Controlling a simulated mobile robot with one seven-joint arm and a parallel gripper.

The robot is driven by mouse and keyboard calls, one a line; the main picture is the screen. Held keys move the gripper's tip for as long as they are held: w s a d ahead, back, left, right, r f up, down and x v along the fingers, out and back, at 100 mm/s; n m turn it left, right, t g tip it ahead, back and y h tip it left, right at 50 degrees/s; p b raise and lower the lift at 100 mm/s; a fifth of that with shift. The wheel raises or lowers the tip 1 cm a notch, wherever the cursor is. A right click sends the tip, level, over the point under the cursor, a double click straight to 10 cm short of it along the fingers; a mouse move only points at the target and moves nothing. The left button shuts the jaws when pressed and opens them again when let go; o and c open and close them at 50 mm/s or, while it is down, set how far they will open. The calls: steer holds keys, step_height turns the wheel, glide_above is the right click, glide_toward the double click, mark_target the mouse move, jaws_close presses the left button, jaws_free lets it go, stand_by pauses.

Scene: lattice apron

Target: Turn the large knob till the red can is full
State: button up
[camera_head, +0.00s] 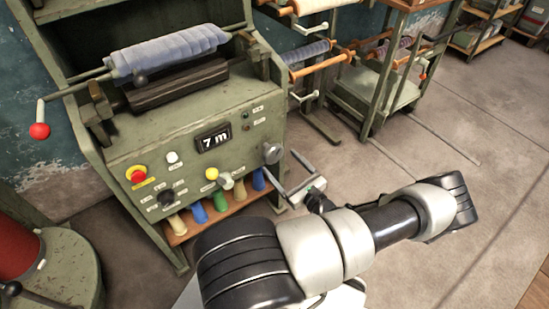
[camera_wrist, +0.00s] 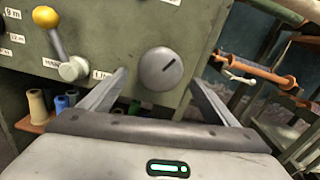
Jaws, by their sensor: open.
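The large round grey knob (camera_head: 271,153) sits at the lower right of the green machine's front panel. My gripper (camera_head: 287,176) is open in front of the panel. In the wrist view its two fingers (camera_wrist: 159,82) stand either side of the knob, with visible space between them and it; I cannot tell the depth gap. No red can is clearly seen; a red cylinder (camera_head: 15,247) at the left edge is cut off. The display (camera_head: 213,139) reads 7 m.
Left of the knob are a yellow-tipped lever (camera_wrist: 58,45), a red stop button (camera_head: 137,174) and a black dial (camera_head: 166,198). A roll of blue-grey cloth (camera_head: 170,52) lies on top. Coloured spools (camera_head: 198,211) stand below. A rack (camera_head: 376,100) stands to the right; the floor beside it is open.

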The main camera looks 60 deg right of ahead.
mark_target(276, 157)
steer(key=x, duration=0.5)
steer(key=shift+d+b, duration=0.1)
steer(key=shift+b, duration=0.25)
steer(key=c, duration=1.1)
steer(key=shift+o, duration=0.2)
